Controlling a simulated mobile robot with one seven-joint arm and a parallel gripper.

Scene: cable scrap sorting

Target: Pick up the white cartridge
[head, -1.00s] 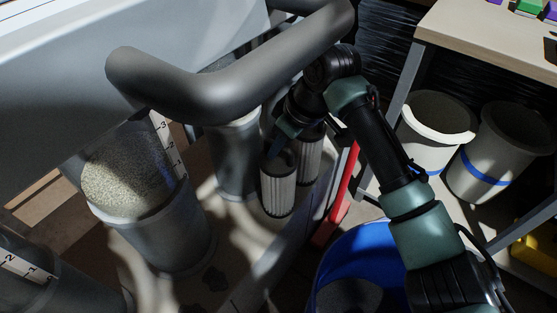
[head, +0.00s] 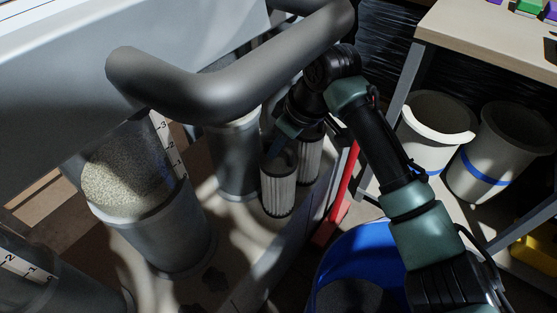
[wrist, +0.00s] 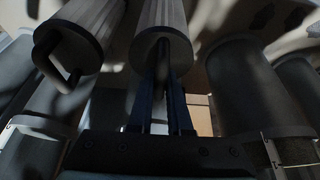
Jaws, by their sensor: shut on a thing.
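Two pale pleated cartridges with dark end caps stand side by side in the head view. The nearer white cartridge (head: 278,192) is below my gripper (head: 277,152); the other cartridge (head: 309,163) is just behind it to the right. In the wrist view, the fingers of my gripper (wrist: 162,78) are closed on the dark handle of the middle cartridge (wrist: 162,14). The other cartridge (wrist: 88,24), with a looped handle, is to its left. My wrist partly hides the cartridge tops in the head view. I cannot tell whether the held cartridge touches the surface under it.
A thick grey pipe (head: 230,85) passes above and left of my gripper. Clear canisters, one with pale granules (head: 125,175), stand at left. A blue bin (head: 335,255) is below my arm. Two whitish buckets (head: 435,125) sit by the table at right.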

